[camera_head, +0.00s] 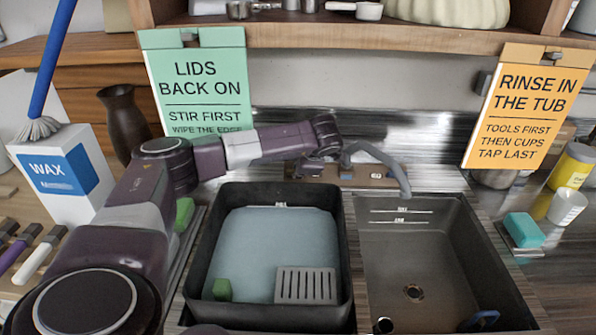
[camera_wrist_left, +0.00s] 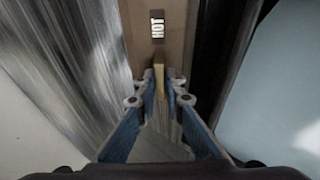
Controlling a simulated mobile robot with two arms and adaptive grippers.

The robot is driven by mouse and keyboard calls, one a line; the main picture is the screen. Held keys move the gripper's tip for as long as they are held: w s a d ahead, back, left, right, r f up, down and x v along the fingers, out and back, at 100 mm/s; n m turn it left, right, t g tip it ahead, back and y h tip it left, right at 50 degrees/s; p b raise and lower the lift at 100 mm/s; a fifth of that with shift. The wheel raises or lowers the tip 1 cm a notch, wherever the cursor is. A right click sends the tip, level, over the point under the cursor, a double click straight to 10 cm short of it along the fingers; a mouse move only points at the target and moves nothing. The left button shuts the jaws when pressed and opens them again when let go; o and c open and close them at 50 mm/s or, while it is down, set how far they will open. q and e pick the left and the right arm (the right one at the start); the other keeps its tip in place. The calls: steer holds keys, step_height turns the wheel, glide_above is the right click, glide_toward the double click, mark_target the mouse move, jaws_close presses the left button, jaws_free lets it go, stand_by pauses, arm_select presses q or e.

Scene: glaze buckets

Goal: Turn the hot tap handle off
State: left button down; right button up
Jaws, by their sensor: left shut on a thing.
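The hot tap handle (camera_wrist_left: 159,80) is a narrow tan piece below a "HOT" label (camera_wrist_left: 157,25) in the left wrist view. My left gripper (camera_wrist_left: 159,92) has its two blue-padded fingers closed on this handle. In the head view my left gripper (camera_head: 318,163) is at the back of the sinks, left of the curved grey tap spout (camera_head: 380,155), and it hides the hot handle there. The brown tap panel (camera_head: 365,182) runs behind the basins.
Green and orange signs hang from the shelf (camera_head: 400,37) above the tap.

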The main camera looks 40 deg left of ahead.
arm_select(q)
steer(key=shift+w, duration=0.1)
stand_by(0.4)
steer(key=c, duration=2)
jaws_free()
steer(key=shift+d, duration=0.1)
steer(key=v, duration=1.2)
steer(key=shift+d, duration=0.1)
steer(key=shift+f, duration=0.1)
